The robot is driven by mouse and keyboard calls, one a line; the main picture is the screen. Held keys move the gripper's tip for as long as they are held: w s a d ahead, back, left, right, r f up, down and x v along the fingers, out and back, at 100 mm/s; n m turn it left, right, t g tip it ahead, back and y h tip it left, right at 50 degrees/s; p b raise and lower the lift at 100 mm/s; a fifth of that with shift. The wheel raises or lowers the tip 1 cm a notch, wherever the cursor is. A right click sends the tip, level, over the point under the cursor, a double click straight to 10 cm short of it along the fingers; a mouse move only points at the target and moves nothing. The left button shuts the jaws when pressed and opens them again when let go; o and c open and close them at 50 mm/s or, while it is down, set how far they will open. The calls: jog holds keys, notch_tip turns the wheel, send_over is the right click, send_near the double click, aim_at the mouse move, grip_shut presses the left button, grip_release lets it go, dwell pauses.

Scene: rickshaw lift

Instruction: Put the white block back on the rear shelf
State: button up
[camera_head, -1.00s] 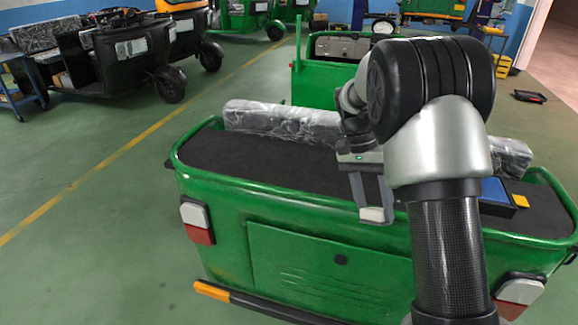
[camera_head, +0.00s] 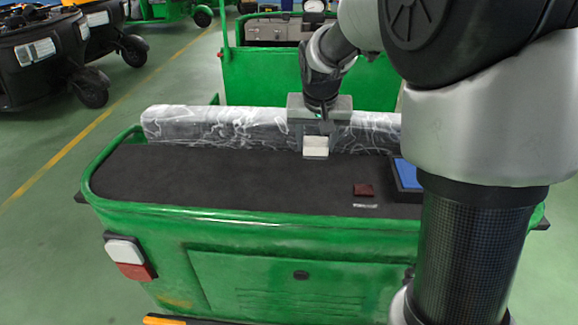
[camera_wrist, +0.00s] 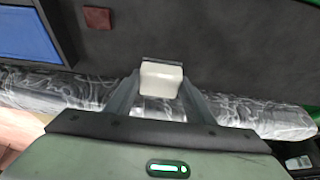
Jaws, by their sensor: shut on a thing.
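The white block (camera_head: 316,146) is between the fingers of my gripper (camera_head: 315,152), which is shut on it. The wrist view also shows the white block (camera_wrist: 161,82) held at the fingertips of my gripper (camera_wrist: 160,88). The rear shelf (camera_head: 220,180) is the black, green-rimmed deck at the back of the green rickshaw. The block is over the far part of this deck, in front of the plastic-wrapped backrest. I cannot tell whether the block touches the deck.
The plastic-wrapped backrest (camera_head: 215,127) runs along the deck's far edge, close behind my gripper. A blue tray (camera_head: 407,175) and a small dark red block (camera_head: 363,190) lie on the deck at right. The deck's left part is clear. Other rickshaws (camera_head: 55,50) stand at back left.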

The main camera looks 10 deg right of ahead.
notch_tip(320, 180, down, 9)
jog(key=shift+r, duration=0.1)
jog(key=o, duration=1)
jog(key=shift+c, duration=0.2)
jog(key=shift+r, duration=0.15)
jog(key=d+v, duration=0.1)
jog(key=v, duration=1.1)
jog(key=s+r+n, duration=0.1)
jog(key=s+r, duration=0.1)
jog(key=s, duration=0.9)
jog(key=s+r+n+t, duration=0.1)
jog(key=s+r, duration=0.1)
jog(key=s, duration=1)
jog(key=shift+s+r+y, duration=0.25)
jog(key=shift+r+y, duration=0.05)
jog(key=shift+y, duration=0.1)
jog(key=shift+a, duration=0.1)
